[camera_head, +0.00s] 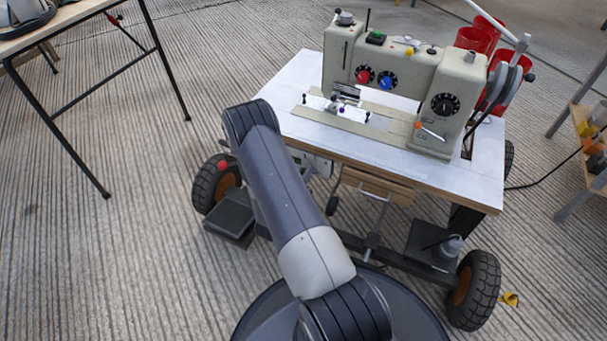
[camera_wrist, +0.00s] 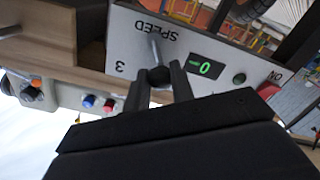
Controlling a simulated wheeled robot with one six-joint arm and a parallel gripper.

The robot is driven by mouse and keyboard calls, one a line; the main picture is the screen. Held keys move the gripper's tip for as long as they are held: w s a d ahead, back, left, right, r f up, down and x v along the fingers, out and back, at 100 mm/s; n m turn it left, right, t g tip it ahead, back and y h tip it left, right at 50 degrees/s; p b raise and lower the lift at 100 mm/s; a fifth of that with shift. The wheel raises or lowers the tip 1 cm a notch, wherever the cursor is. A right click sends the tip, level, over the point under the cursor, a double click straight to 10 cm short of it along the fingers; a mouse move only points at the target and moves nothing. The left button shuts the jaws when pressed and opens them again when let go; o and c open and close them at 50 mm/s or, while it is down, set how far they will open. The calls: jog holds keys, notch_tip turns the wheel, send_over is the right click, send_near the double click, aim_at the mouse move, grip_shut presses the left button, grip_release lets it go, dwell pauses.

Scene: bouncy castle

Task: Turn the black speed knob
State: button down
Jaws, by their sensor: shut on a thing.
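In the wrist view, a white control panel (camera_wrist: 125,45) shows upside down with the word SPEED, the digit 3, and a small display (camera_wrist: 206,68) with a green 0. The black speed knob (camera_wrist: 159,76) sits below the word SPEED in the picture. My gripper (camera_wrist: 160,80) has one finger on each side of the knob and is shut on it. A thin grey piece (camera_wrist: 154,50) shows by the knob; I cannot tell whether it belongs to it. In the head view, part of the panel (camera_head: 319,163) shows under the table edge; my arm hides the gripper and knob.
A sewing machine (camera_head: 420,70) stands on a white wheeled table (camera_head: 475,180). Beside the display are a dark green round part (camera_wrist: 239,78) and a red button (camera_wrist: 268,90). Another table (camera_head: 45,25) is at the upper left, and a shelf (camera_head: 585,130) at the right.

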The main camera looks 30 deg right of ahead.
jog(key=c, duration=1.3)
grip_release()
jog(key=shift+o, duration=0.2)
jog(key=shift+a, duration=0.15)
jog(key=p+v, duration=0.3)
jog(key=v, duration=0.7)
jog(key=shift+s+a, duration=0.2)
jog(key=shift+s, duration=0.05)
jog(key=shift+d, duration=0.1)
jog(key=b+x, duration=0.3)
jog(key=x, duration=0.7)
jog(key=shift+w+d, duration=0.3)
jog(key=shift+s+a, duration=0.1)
